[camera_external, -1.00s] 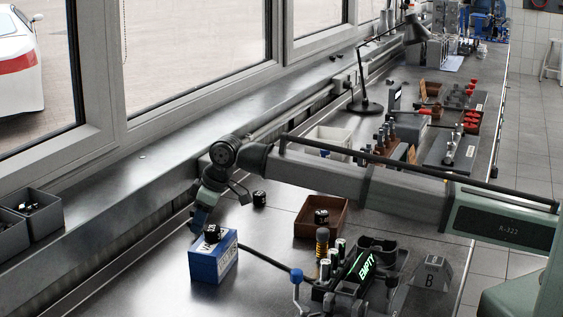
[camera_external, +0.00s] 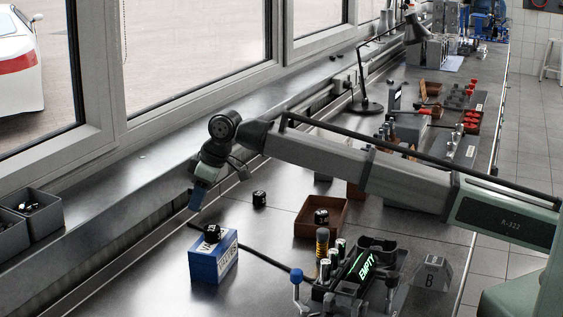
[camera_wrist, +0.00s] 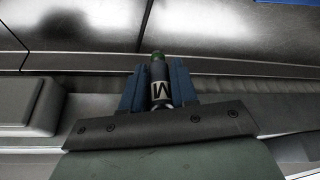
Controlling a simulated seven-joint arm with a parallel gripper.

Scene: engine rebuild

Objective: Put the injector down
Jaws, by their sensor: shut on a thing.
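My gripper (camera_external: 198,198) hangs above the dark bench, to the upper left of the blue and white box. In the wrist view my gripper (camera_wrist: 159,88) is shut on the injector (camera_wrist: 157,71), a dark cylinder with a green end and a white label with a dark letter. The injector lies between the two blue fingers. In the external view it cannot be made out. Several upright cylinders with light green tops (camera_external: 325,268) stand beside a black holder (camera_external: 375,248) whose green display reads EMPTY.
The blue and white box (camera_external: 208,266) has a black knob-like piece (camera_external: 212,233) on top. Another black piece (camera_external: 259,198) stands on the bench. A brown tray (camera_external: 334,233) stands right of it. A block marked B (camera_external: 432,273) is at right.

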